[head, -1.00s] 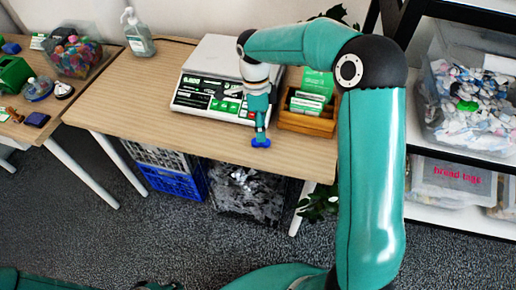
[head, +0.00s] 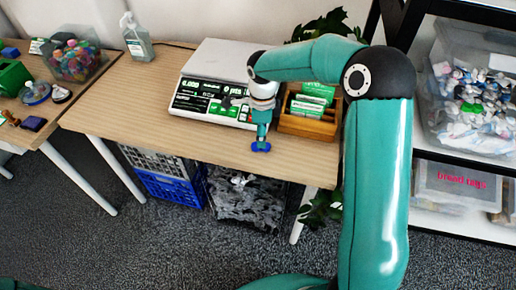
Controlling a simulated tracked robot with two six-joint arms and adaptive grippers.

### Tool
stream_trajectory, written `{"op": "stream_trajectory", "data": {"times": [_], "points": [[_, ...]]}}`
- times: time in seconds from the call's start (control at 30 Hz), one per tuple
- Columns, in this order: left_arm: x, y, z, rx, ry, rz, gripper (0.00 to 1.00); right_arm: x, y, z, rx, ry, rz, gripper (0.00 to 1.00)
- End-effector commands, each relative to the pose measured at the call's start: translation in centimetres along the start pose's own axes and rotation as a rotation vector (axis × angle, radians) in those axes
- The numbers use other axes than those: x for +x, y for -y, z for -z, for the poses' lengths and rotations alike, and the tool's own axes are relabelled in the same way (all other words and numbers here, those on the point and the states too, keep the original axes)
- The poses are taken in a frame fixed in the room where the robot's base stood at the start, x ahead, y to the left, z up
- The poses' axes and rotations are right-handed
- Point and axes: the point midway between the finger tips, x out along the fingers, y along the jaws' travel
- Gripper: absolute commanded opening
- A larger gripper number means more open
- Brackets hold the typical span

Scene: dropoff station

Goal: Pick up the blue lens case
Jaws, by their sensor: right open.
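The blue lens case (head: 261,146) is a small two-lobed blue piece near the front edge of the wooden table (head: 150,122), in front of the scale. My right gripper (head: 261,136) points down directly above it, with its tip at or very close to the case. It is open. Whether the fingers touch the case or stand around it is too small to tell. My left gripper is out of view.
A white scale (head: 215,62) stands just behind my right gripper. A wooden box (head: 308,127) with green-and-white packs is close on its right. A sanitizer bottle (head: 137,40) stands at the back left. The table's left front is clear.

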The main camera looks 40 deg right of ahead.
Motion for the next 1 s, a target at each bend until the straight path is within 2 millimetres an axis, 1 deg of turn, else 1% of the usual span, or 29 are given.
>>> {"op": "stream_trajectory", "data": {"times": [0.13, 0.3, 0.4, 0.5, 0.67, 0.77, 0.9, 0.93, 1.0], "points": [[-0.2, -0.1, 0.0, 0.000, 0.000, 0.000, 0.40, 1.5, 0.1, -0.1, 0.000, -0.002, -0.004, 0.58], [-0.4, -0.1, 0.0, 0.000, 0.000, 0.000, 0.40, 4.0, 0.2, -0.2, -0.001, -0.002, -0.004, 0.58], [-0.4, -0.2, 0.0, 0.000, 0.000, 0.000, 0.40, 4.8, 0.2, -0.2, 0.000, -0.001, -0.003, 0.58], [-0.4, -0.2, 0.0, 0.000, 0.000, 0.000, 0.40, 5.1, 0.2, -0.2, -0.001, 0.000, -0.002, 0.58], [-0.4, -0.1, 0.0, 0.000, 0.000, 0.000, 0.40, 5.1, 0.2, -0.2, -0.001, 0.000, -0.001, 0.58], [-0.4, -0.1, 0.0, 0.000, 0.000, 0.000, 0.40, 5.1, 0.3, -0.2, -0.001, 0.000, -0.001, 0.43], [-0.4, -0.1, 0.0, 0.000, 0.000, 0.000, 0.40, 5.1, 0.3, -0.3, -0.002, 0.000, -0.001, 0.20], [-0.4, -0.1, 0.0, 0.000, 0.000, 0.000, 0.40, 5.1, 0.3, -0.3, -0.002, 0.000, -0.001, 0.16], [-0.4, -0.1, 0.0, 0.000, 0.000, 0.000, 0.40, 5.1, 0.3, -0.3, -0.002, 0.000, -0.001, 0.16]]}}
